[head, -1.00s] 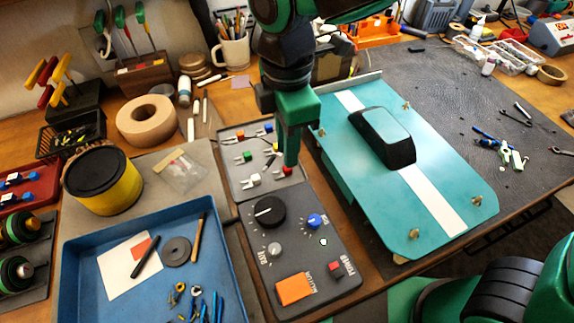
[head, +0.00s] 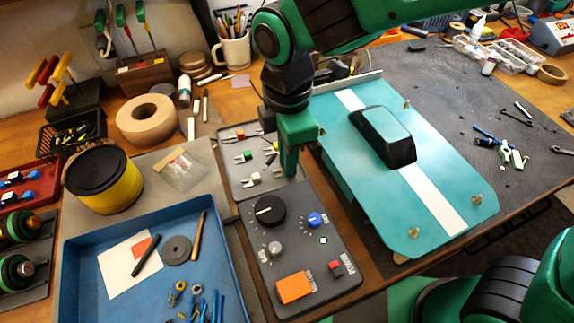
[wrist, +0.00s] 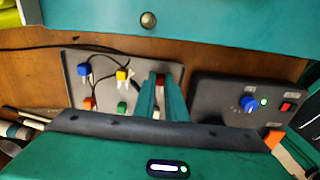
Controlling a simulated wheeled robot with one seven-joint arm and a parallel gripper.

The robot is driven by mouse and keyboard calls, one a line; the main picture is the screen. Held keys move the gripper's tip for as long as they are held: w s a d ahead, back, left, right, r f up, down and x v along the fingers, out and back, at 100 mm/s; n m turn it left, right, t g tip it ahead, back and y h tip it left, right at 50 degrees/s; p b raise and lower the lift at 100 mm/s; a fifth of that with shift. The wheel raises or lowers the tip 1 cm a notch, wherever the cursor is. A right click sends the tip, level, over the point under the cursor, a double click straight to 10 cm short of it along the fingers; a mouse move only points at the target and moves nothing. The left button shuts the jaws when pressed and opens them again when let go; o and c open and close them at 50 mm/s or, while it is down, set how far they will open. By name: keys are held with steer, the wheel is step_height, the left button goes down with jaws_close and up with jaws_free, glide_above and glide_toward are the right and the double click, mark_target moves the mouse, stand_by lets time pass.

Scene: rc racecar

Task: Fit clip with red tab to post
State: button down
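The clip with the red tab (wrist: 160,80) is on the grey clip tray (head: 232,182), seen between my fingertips in the wrist view. In the head view my gripper hides it. My gripper (head: 290,170) points down at the tray's right side. Its fingers (wrist: 160,92) stand a little apart on both sides of the red tab; I cannot see clear contact. Brass posts stick up through the teal car shell at its corners, such as a near one (head: 414,232), a right one (head: 477,199) and a far one (head: 406,103). One post (wrist: 148,19) shows in the wrist view.
Other clips with blue (wrist: 84,70), yellow (wrist: 122,76), orange and green tabs share the tray. A dark control box (head: 330,250) stands close in front of it. The teal shell (head: 365,190) lies to the right. A blue tray (head: 80,270) sits at front left.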

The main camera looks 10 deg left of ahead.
steer(key=shift+r, duration=0.55)
stand_by(0.6)
steer(key=shift+r, duration=1.95)
